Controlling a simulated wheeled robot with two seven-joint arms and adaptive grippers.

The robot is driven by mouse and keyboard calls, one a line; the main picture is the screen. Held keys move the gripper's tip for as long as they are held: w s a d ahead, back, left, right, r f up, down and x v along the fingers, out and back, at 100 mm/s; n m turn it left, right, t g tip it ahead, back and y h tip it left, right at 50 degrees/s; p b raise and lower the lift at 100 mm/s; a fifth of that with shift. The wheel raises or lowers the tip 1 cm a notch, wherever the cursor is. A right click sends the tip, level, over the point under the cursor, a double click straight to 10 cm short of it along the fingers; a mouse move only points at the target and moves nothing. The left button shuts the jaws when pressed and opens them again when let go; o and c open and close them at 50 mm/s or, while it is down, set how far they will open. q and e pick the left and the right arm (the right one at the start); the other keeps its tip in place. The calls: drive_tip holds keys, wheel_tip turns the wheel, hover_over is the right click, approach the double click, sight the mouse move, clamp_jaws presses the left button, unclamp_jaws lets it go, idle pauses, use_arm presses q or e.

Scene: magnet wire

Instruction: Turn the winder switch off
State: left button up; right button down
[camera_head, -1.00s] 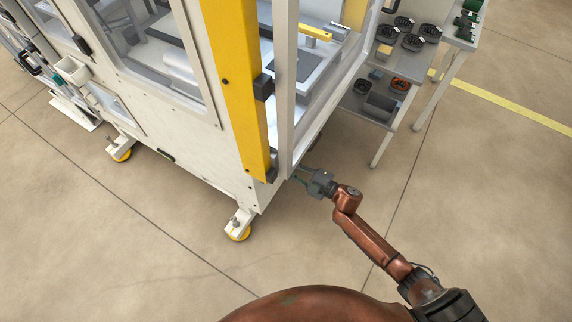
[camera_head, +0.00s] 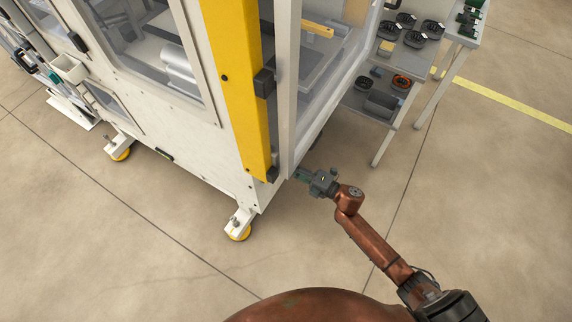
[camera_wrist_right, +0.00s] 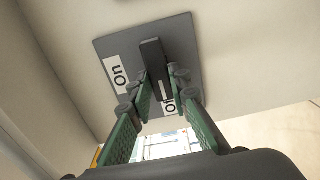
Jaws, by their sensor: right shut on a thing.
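The winder switch shows in the right wrist view as a dark square plate (camera_wrist_right: 186,30) with a black lever (camera_wrist_right: 152,55). A white "On" label (camera_wrist_right: 118,73) is at its left, and an "Off" label (camera_wrist_right: 168,104) at its lower right is partly covered by my fingers. My right gripper (camera_wrist_right: 164,88) has its green fingers on both sides of the lever's lower end, shut on it. In the head view my right gripper (camera_head: 308,177) is at the lower corner of the white machine, where the switch itself is hidden. My left gripper is not in view.
The white machine (camera_head: 180,130) with a yellow post (camera_head: 238,90) and glazed sides fills the upper left. A shelf table (camera_head: 370,110) with dark parts stands at the upper right. Open floor (camera_head: 480,200) lies around my right arm.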

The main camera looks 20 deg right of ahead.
drive_tip(key=shift+d, duration=0.2)
drive_tip(key=c, duration=2)
unclamp_jaws()
drive_tip(key=shift+o, duration=1)
drive_tip(key=shift+a, duration=0.1)
drive_tip(key=v, duration=1.2)
